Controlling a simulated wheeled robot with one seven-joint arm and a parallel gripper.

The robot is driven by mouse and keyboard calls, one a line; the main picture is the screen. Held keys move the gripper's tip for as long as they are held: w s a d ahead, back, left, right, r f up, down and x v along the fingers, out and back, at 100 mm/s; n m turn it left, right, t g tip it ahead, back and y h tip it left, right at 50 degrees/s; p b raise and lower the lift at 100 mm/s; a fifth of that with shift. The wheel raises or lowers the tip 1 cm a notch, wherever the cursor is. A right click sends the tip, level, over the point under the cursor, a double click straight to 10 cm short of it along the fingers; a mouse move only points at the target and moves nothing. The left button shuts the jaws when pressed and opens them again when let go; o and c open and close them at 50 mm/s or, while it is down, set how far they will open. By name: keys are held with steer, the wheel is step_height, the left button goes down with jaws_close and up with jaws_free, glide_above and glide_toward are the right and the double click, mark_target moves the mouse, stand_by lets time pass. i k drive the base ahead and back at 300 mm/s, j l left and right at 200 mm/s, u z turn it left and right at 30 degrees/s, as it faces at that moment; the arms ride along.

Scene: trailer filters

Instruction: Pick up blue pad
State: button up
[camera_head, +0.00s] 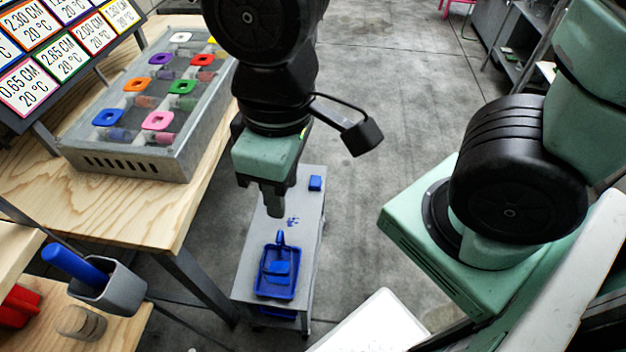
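A small blue block (315,183), which may be the blue pad, sits near the far end of a narrow grey cart top (258,240). Nearer on the cart lies a blue tray (266,290) with a raised rim. A flat blue piece (279,268) lies in the tray, and I cannot tell which of the two blue pieces is the pad. My gripper (268,203) points down above the cart, left of the small block and beyond the tray. It appears apart from both. The view does not show clearly how far its fingers are spread, and nothing visible hangs from them.
Small blue bits (292,221) lie on the cart between block and tray. A wooden table (175,205) on the left bears a grey metal box (165,165) with several coloured pieces. A grey cup (110,288) holds a blue cylinder.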

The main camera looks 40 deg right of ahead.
mark_target(316, 181)
steer(key=i+l+u, duration=0.15)
steer(key=l+u, duration=0.3)
steer(key=l, duration=0.85)
steer(key=k+l+u, duration=0.1)
steer(key=l+u, duration=0.35)
steer(key=l, duration=0.85)
